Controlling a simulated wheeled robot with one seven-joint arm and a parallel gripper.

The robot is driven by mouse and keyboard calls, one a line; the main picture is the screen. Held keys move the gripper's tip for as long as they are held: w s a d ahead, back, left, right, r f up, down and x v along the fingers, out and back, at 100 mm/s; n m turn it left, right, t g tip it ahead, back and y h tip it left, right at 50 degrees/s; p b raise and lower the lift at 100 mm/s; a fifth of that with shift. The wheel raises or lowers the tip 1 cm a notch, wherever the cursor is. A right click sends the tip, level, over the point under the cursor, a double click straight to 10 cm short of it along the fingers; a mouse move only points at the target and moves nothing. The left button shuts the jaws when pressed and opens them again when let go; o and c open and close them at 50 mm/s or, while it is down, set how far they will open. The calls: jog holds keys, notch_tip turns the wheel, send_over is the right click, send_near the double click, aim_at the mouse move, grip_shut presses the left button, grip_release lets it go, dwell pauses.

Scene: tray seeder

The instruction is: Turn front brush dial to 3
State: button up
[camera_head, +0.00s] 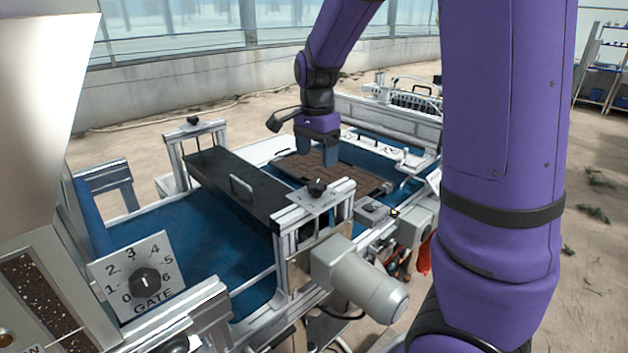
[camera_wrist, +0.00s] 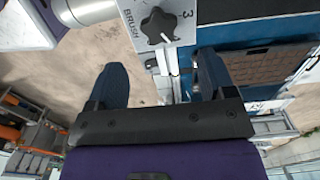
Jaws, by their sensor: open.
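The front brush dial is a black lobed knob on a white plate marked BRUSH, seen in the head view (camera_head: 317,187) on top of the near bracket. In the wrist view the knob (camera_wrist: 160,27) is at the top centre, with a 3 visible to its right. Other numbers are cut off, and I cannot tell the knob's setting. My gripper (camera_head: 318,155) is above and behind the dial in the head view. Its two blue fingers (camera_wrist: 160,78) are spread apart and empty. The knob lies beyond the fingertips, between their lines, untouched.
A gate dial (camera_head: 146,282) marked 0 to 6 is at the lower left. A black brush cover (camera_head: 235,190) spans the blue belt (camera_head: 180,240). A grey motor (camera_head: 365,280) juts out below the bracket. A brown seed tray (camera_head: 345,178) lies behind.

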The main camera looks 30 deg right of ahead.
aim_at(316, 184)
notch_tip(316, 184, down, 8)
jog(key=shift+r, duration=0.1)
dwell(0.4)
jog(key=c, duration=0.9)
